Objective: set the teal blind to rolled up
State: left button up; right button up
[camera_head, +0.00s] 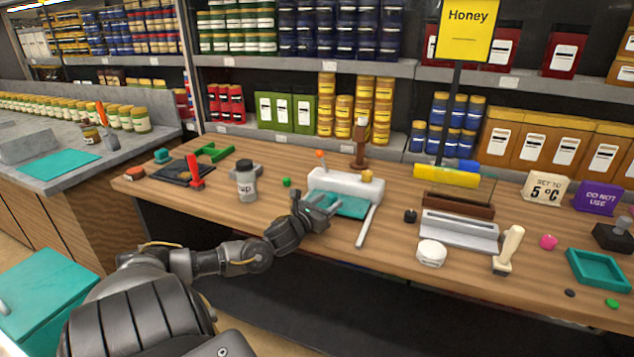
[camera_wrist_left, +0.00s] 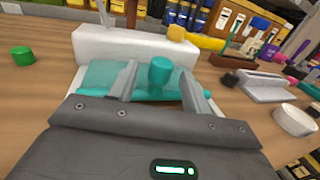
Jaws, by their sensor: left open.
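The teal blind (camera_head: 350,207) is a flat sheet spread out in front of a long white housing (camera_head: 346,183) on the wooden counter. In the left wrist view the blind (camera_wrist_left: 97,76) lies below the white housing (camera_wrist_left: 130,46), and a teal upright knob (camera_wrist_left: 160,72) stands on it. My left gripper (camera_head: 318,200) is over the blind. Its open fingers (camera_wrist_left: 160,84) stand on either side of the knob; I cannot tell whether they touch it. The gripper hides part of the sheet. My right gripper is not in view.
A grey rod (camera_head: 367,226) lies right of the blind. A labelled jar (camera_head: 246,180) and a green button (camera_head: 287,182) are to the left. A grey slotted block (camera_head: 458,232) and a white round tub (camera_head: 431,253) are to the right. Shelves stand behind.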

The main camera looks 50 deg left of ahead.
pick_arm(q)
jog(key=shift+v, duration=2.9)
jog(key=shift+w, duration=0.1)
